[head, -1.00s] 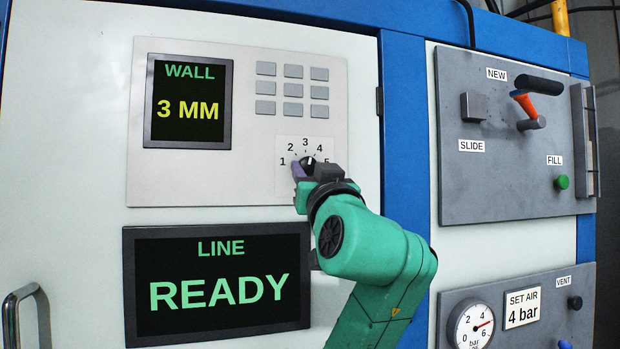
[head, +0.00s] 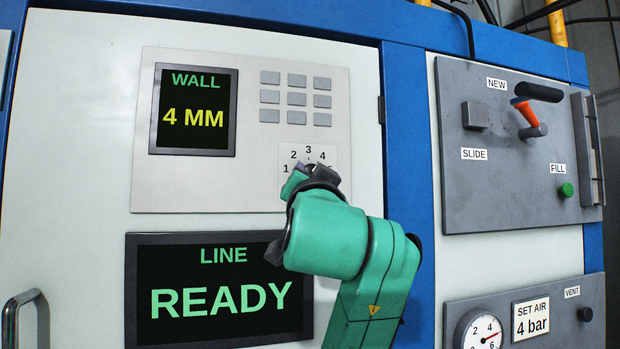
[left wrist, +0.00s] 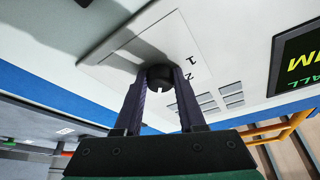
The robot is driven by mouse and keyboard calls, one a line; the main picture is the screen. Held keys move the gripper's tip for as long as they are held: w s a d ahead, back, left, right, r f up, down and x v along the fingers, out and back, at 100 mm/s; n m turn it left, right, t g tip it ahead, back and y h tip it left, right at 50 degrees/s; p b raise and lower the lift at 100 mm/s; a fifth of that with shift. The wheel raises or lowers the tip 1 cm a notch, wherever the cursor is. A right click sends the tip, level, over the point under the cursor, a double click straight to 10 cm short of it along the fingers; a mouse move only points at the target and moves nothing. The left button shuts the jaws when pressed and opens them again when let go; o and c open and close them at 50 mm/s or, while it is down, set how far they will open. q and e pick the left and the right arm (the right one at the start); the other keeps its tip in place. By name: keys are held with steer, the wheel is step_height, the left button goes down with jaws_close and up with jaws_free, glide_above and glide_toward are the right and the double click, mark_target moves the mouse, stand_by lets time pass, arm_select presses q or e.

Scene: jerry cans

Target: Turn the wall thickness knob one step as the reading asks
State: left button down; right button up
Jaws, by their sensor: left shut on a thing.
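The wall thickness knob is a small black dial with a white mark, seen between the fingers in the left wrist view (left wrist: 158,78). Its plate (head: 290,152) carries numbers around the dial; 2, 3 and 4 show clearly above my gripper. The wall display (head: 193,117) reads 4 MM in yellow. My left gripper (head: 310,174) is at the dial, with its two dark fingers shut on the knob from both sides. In the head view the gripper hides most of the knob, so its pointer cannot be read there. My right gripper is not in view.
A keypad (head: 296,97) sits just above the dial. Below, the line display (head: 220,295) reads READY. To the right are a grey panel (head: 505,190) with an orange-handled lever (head: 527,113) and green FILL button (head: 566,190), and a pressure gauge (head: 482,332).

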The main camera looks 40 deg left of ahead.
arm_select(q)
steer(key=shift+r, duration=0.15)
steer(key=c, duration=0.5)
jaws_free()
steer(key=shift+d, duration=0.1)
steer(key=b+v, duration=0.7)
steer(key=v, duration=0.7)
steer(key=shift+s+d, duration=0.2)
